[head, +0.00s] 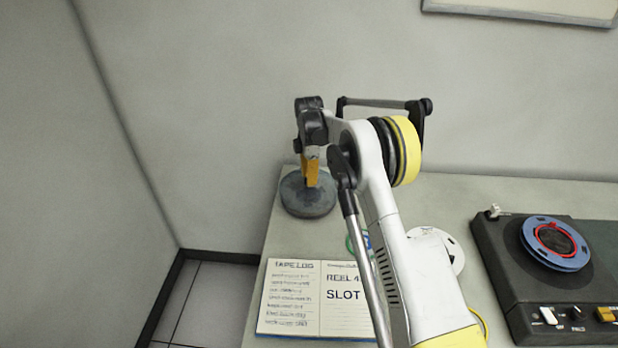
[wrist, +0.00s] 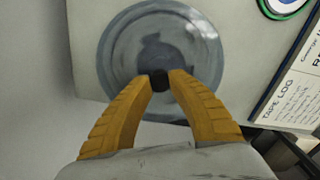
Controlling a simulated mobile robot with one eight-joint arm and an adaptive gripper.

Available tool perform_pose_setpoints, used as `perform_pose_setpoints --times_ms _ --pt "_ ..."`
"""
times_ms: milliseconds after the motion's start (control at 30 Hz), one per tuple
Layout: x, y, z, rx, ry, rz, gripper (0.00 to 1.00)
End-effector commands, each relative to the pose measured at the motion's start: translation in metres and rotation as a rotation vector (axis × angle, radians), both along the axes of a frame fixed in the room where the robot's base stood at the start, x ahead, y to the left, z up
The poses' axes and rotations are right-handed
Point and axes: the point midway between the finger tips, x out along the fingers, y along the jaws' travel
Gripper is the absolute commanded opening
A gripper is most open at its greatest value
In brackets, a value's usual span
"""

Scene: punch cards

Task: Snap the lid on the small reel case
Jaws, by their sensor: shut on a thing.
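The small reel case (head: 307,205) is a round grey-blue thing at the far left corner of the table. In the wrist view the round, glassy grey lid (wrist: 118,62) fills the upper middle, with a small black knob (wrist: 158,81) at its centre. My gripper (head: 309,183) points down over it, and its yellow fingers are shut on the black knob, as the wrist view (wrist: 160,80) shows. Lid and case look like one flat round stack; I cannot tell whether the lid is fully seated or whether there is a gap beneath it.
An open tape log book (head: 300,310) lies at the front of the table. A white disc (head: 450,252) and a green ring (wrist: 285,6) lie beside it, partly behind my arm. A dark tape deck (head: 500,270) with a blue reel (head: 540,250) stands at right. The table's left edge is close to the case.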

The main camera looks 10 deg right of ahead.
Motion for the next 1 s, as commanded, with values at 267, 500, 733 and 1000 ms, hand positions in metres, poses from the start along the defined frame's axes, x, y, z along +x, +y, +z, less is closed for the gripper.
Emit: perform_pose_setpoints --times_ms 267,500,733,1000 --pt "0.000 0.000 -0.008 0.000 0.000 0.000 0.00" --pt "0.000 0.000 -0.014 0.000 0.000 0.000 0.00" --pt "0.000 0.000 -0.015 0.000 0.000 0.000 0.00" --pt "0.000 0.000 -0.015 0.000 0.000 0.000 0.00"
